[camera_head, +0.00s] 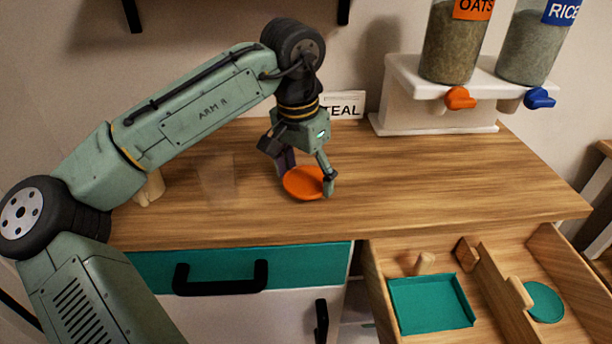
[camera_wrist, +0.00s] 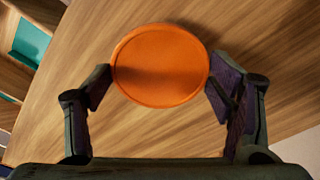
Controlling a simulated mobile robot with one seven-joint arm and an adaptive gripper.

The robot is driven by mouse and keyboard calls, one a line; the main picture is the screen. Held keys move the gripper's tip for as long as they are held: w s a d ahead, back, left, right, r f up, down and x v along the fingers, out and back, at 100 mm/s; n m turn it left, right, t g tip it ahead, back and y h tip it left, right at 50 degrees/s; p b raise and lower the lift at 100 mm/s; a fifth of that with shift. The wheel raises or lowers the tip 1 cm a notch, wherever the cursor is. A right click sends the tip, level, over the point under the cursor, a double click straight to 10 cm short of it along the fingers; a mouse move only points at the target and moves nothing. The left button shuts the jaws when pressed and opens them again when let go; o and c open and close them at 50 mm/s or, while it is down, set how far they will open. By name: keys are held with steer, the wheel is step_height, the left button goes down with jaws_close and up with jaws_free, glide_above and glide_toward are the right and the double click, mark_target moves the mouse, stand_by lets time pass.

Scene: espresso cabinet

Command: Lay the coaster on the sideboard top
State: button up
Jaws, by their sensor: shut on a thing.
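The coaster is an orange disc (camera_head: 303,184) with a thin raised rim. It lies flat at or just above the wooden sideboard top (camera_head: 430,190); I cannot tell whether it touches. My gripper (camera_head: 308,178) points down over the middle of the top and is shut on the coaster's edges. In the wrist view, the coaster (camera_wrist: 160,65) sits between the two fingers of my gripper (camera_wrist: 160,88), one at its left edge and one at its right. The wood of the sideboard top (camera_wrist: 60,110) shows around it.
A white stand (camera_head: 435,113) with oats (camera_head: 453,45) and rice (camera_head: 535,48) dispensers stands at the back right. A TEAL sign (camera_head: 345,106) is behind my gripper. An open drawer (camera_head: 500,270) at front right holds a teal tray (camera_head: 430,305) and a teal disc (camera_head: 544,301).

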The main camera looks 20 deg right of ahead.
mark_target(301, 184)
steer(key=shift+f, duration=0.75)
steer(key=shift+f, duration=0.2)
steer(key=o, duration=1.2)
steer(key=shift+r, duration=0.1)
step_height(301, 184, up, 12)
steer(key=a, duration=0.1)
steer(key=shift+s, duration=0.4)
steer(key=shift+r, duration=0.1)
